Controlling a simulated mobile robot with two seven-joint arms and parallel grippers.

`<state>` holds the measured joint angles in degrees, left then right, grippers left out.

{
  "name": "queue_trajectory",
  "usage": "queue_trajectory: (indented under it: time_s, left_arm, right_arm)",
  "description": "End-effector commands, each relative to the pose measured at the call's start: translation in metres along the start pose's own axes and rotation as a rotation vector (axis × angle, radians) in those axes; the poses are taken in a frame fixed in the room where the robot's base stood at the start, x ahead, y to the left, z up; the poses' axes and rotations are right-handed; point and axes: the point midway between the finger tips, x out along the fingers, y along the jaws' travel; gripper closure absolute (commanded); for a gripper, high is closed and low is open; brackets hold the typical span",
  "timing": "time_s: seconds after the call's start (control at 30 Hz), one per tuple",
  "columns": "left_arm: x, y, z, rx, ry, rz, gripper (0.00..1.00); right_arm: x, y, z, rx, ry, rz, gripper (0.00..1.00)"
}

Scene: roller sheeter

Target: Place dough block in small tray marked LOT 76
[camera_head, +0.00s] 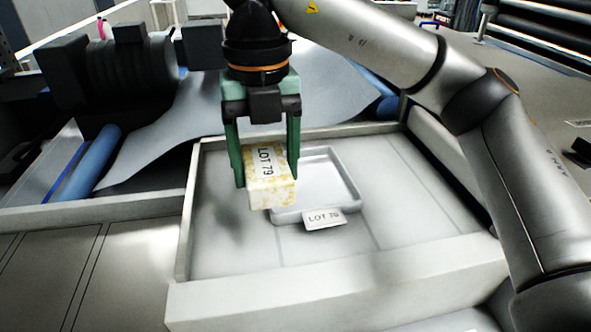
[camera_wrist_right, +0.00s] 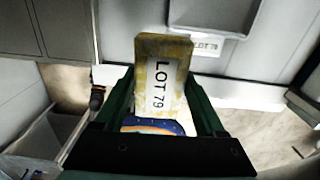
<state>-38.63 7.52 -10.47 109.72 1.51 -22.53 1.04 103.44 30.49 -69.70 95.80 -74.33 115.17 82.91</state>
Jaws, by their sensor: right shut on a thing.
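The dough block (camera_head: 270,178) is yellow-white and speckled, with a white label reading LOT 79. My right gripper (camera_head: 266,172) is shut on it, one green finger on each side. It appears to be held above the left part of the small grey tray (camera_head: 350,180), hiding some of it; the exact height is hard to tell. The tray's front tag (camera_head: 324,218) seems to read LOT 76, but its last digit is unclear. In the right wrist view the block (camera_wrist_right: 161,85) shows between the fingers, with the tray's tag (camera_wrist_right: 203,44) beyond. My left gripper is out of view.
The small tray lies inside a wide grey bin (camera_head: 335,300) with raised walls. Behind it a grey sheet (camera_head: 215,110) slopes down between dark machine parts (camera_head: 110,75) and blue rollers (camera_head: 95,160). The bin floor right of the tray is bare.

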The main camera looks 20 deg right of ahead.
Motion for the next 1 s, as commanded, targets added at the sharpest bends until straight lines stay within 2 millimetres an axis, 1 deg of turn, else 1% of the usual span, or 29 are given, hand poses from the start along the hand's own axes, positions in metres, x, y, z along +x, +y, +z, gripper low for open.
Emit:
queue_trajectory:
  time_s: [0.07, 0.17, 0.43, 0.5, 0.6, 0.7, 0.93, 1.0]
  left_arm:
    - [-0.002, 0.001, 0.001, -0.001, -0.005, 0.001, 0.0]
    - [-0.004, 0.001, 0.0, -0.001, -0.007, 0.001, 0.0]
    - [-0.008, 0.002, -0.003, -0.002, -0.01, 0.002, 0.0]
    - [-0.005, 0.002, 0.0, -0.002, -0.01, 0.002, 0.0]
    - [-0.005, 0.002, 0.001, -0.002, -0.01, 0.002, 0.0]
    - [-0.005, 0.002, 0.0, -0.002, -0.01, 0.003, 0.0]
    - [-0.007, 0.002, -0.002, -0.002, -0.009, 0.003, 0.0]
    - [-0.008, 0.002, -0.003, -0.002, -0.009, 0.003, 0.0]
  right_arm:
    - [0.002, -0.005, 0.005, 0.002, 0.002, 0.002, 1.0]
    - [0.01, -0.018, 0.019, 0.007, 0.004, 0.001, 1.0]
    - [0.041, -0.062, 0.069, 0.008, 0.005, 0.001, 1.0]
    - [0.059, -0.069, 0.076, 0.003, 0.007, 0.001, 1.0]
    - [0.074, -0.078, 0.087, 0.003, 0.004, 0.001, 1.0]
    - [0.084, -0.084, 0.094, 0.002, 0.003, 0.0, 1.0]
    - [0.095, -0.091, 0.102, 0.001, 0.001, 0.0, 1.0]
    - [0.104, -0.094, 0.105, 0.002, 0.003, -0.001, 1.0]
